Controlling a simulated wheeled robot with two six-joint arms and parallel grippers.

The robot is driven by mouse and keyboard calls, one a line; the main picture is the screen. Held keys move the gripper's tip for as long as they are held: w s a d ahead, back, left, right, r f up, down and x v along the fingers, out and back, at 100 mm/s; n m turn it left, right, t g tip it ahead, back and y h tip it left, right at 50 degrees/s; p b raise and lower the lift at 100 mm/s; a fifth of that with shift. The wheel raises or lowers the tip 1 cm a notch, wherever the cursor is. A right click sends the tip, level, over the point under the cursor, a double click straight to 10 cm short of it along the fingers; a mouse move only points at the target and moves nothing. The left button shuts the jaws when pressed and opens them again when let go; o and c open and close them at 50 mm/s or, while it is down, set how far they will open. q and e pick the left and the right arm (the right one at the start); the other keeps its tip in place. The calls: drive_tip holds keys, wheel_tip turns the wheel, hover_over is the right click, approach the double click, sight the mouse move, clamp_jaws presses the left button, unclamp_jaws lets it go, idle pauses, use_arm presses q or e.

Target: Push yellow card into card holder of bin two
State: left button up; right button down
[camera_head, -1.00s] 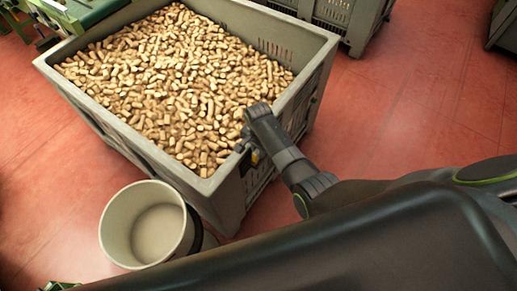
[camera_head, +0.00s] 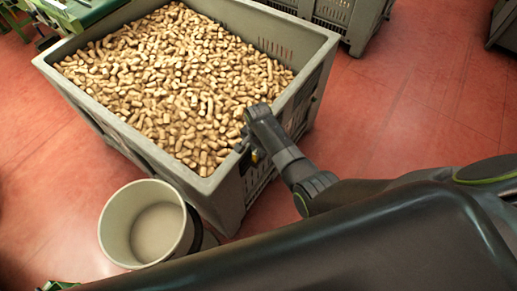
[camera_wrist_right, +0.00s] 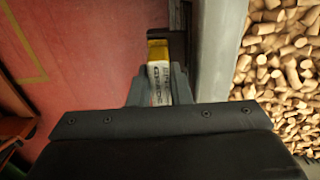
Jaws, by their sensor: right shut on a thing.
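A grey bin (camera_head: 210,190) full of cork stoppers stands in the middle of the head view. My right gripper (camera_head: 248,148) is at the bin's near right corner, just outside its wall. In the right wrist view my gripper (camera_wrist_right: 159,82) is shut on the yellow card (camera_wrist_right: 158,51), which has a white printed part between the fingers. Only a small yellow spot shows in the head view. A dark piece (camera_wrist_right: 187,40) lies beside the card on the bin side; I cannot tell whether it is the card holder or whether the card touches it. My left gripper is out of view.
A round pale bucket (camera_head: 122,225) stands on the red floor left of the bin's near corner. Another grey bin (camera_head: 352,38) is behind. Green machinery (camera_head: 85,10) is at the far left. The red floor right of the bin is clear.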

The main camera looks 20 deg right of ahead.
drive_tip(key=shift+f+b, duration=0.4)
drive_tip(key=shift+f, duration=0.2)
drive_tip(key=c, duration=1.3)
unclamp_jaws()
drive_tip(key=shift+o, duration=0.2)
drive_tip(key=shift+r, duration=0.15)
drive_tip(key=shift+w+r, duration=0.1)
drive_tip(key=shift+r, duration=0.15)
wheel_tip(320, 180, up, 17)
drive_tip(key=shift+f, duration=0.2)
